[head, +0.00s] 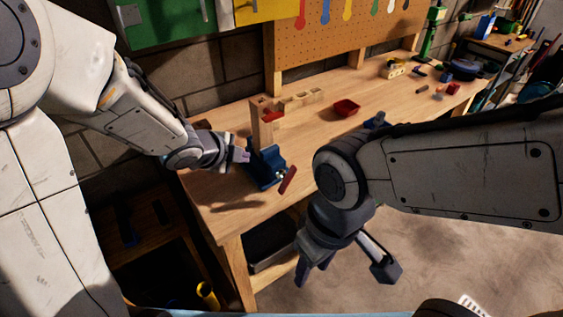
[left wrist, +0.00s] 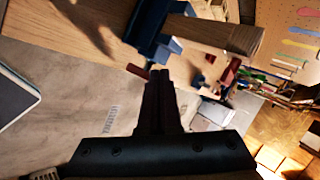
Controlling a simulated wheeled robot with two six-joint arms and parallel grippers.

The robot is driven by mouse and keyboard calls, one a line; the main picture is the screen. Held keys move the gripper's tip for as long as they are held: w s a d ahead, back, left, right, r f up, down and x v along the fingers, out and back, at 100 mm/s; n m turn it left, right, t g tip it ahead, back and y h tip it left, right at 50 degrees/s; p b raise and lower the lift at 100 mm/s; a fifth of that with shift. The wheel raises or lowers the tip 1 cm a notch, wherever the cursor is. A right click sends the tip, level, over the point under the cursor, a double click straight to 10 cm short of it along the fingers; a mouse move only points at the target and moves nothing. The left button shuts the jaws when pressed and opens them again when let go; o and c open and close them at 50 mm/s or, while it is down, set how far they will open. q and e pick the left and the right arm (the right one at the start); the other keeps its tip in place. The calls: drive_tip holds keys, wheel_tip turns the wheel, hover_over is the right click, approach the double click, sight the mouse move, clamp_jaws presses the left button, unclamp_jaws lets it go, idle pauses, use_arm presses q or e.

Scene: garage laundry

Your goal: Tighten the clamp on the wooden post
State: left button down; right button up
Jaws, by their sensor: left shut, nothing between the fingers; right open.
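The wooden post (head: 261,130) stands upright on the bench's near left part, in the left wrist view (left wrist: 220,35) lying sideways. A blue clamp (head: 262,168), like a vise, is at its foot and also shows in the left wrist view (left wrist: 149,25). A dark red handle (head: 288,180) sits on the clamp's near side. My left gripper (head: 243,155) is shut and empty just left of the clamp and post; its closed fingers (left wrist: 160,76) show in the left wrist view. Whether it touches the clamp cannot be told. My right gripper (head: 346,272) is open and empty, in front of the bench.
Wooden blocks (head: 300,97) and a red tray (head: 346,108) lie behind the post on the workbench (head: 330,140). Small tools and parts lie at the far right. A pegboard (head: 345,40) stands behind.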

use_arm(q)
drive_tip(key=f+m+h, duration=0.2)
drive_tip(key=m, duration=0.1)
drive_tip(key=m+g+h+p, duration=0.1)
drive_tip(key=m+h, duration=0.2)
drive_tip(key=m, duration=0.2)
approach(290, 172)
drive_tip(key=x, duration=0.7)
drive_tip(key=shift+w+a, duration=0.1)
drive_tip(key=shift+a, duration=0.05)
drive_tip(key=shift+r+g, duration=0.1)
drive_tip(key=shift+g, duration=0.2)
